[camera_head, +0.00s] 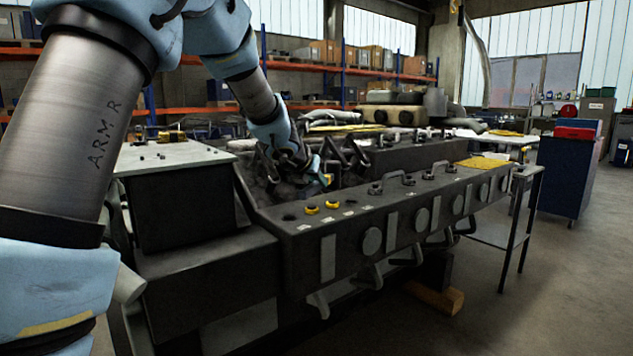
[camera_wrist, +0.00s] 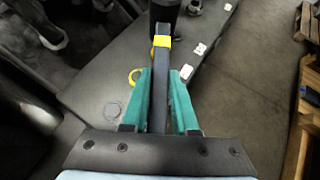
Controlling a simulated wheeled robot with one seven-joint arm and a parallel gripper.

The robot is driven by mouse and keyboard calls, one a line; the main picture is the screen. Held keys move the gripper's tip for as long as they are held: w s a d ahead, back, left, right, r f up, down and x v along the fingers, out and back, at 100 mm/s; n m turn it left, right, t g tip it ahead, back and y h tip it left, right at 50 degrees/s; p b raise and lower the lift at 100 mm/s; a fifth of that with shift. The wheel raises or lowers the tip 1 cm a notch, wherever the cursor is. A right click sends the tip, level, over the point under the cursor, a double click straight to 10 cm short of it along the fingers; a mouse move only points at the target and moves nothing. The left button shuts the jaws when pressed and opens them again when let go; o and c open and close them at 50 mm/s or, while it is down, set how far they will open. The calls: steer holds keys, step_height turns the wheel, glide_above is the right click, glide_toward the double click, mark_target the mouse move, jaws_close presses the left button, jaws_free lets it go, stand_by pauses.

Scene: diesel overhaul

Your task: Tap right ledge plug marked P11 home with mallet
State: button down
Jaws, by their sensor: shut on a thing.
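My gripper (camera_wrist: 162,76) has its teal fingers shut on the dark handle of the mallet (camera_wrist: 161,57). The mallet has a yellow band, and its black head is at the top edge of the wrist view, partly cut off. In the head view my gripper (camera_head: 312,172) is over the near left part of the engine block's ledge (camera_head: 375,214). Two yellow plugs, a left one (camera_head: 312,209) and a right one (camera_head: 332,204), sit in the ledge below it. A yellow ring (camera_wrist: 133,77) shows beside the left finger. The plug markings are unreadable, so I cannot tell which is P11.
White labels (camera_wrist: 186,72) lie along the ledge. Dark caps and handles (camera_head: 408,179) stand farther along it, with a yellow cloth (camera_head: 483,163) at the far end. A grey-topped box (camera_head: 175,157) stands left of the block. The floor at right is open before a blue cabinet (camera_head: 565,178).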

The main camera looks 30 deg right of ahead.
step_height(320, 180, down, 5)
steer(key=b, duration=0.4)
steer(key=shift+r, duration=0.15)
step_height(320, 180, up, 5)
steer(key=p, duration=0.4)
steer(key=shift+f, duration=0.2)
steer(key=shift+r, duration=0.2)
steer(key=shift+f+b, duration=0.5)
steer(key=shift+f, duration=0.1)
stand_by(0.6)
